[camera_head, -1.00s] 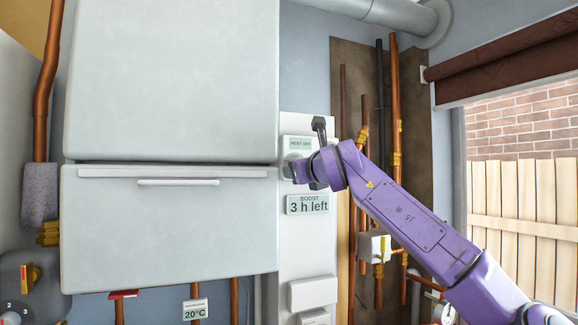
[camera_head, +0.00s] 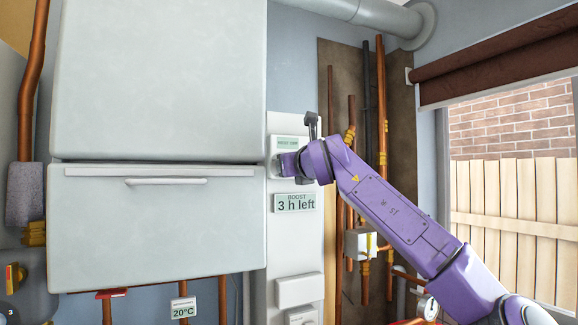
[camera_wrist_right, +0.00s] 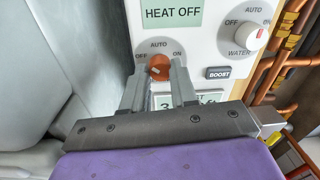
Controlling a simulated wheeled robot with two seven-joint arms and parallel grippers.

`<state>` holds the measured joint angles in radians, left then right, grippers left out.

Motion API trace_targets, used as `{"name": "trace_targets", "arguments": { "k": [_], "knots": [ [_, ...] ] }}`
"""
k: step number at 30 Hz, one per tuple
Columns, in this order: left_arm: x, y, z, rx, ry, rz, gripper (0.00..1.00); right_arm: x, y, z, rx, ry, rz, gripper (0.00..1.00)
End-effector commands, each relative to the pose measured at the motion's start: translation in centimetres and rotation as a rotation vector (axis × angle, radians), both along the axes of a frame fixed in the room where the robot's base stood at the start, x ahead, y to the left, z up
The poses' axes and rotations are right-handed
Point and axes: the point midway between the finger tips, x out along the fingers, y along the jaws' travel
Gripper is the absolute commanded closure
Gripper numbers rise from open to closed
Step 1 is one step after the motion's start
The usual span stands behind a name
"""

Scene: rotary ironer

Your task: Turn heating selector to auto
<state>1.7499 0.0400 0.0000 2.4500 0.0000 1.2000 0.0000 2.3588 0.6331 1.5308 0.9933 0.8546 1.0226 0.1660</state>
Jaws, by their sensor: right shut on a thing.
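The heating selector (camera_wrist_right: 158,66) is a round orange-brown knob on the white control panel (camera_wrist_right: 206,62), with AUTO printed above it, OFF to its left and ON to its right. The display (camera_wrist_right: 172,14) above it reads HEAT OFF. My right gripper (camera_wrist_right: 161,74) is shut on the knob, one grey finger on each side. Which label the knob points at is not clear. In the head view my right gripper (camera_head: 282,166) is at the panel and hides the knob. My left gripper is not in view.
A white water knob (camera_wrist_right: 256,32) and a dark BOOST button (camera_wrist_right: 218,73) are right of the selector. Below is a display (camera_head: 296,202) reading BOOST 3 h left. A grey boiler casing (camera_head: 155,215) stands close on the left, copper pipes (camera_head: 382,130) on the right.

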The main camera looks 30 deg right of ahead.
Motion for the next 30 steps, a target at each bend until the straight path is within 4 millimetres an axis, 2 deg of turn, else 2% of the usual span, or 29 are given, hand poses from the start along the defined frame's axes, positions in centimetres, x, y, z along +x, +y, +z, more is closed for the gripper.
{"name": "trace_targets", "arguments": {
  "k": [21, 30],
  "knots": [
    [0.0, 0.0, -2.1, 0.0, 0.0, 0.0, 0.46, 0.2, 0.1, -0.5, 0.638, -0.027, 0.001, 1.0],
    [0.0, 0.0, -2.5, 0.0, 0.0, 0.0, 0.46, 0.2, 0.1, -0.4, 0.829, -0.037, 0.001, 1.0]
  ]
}}
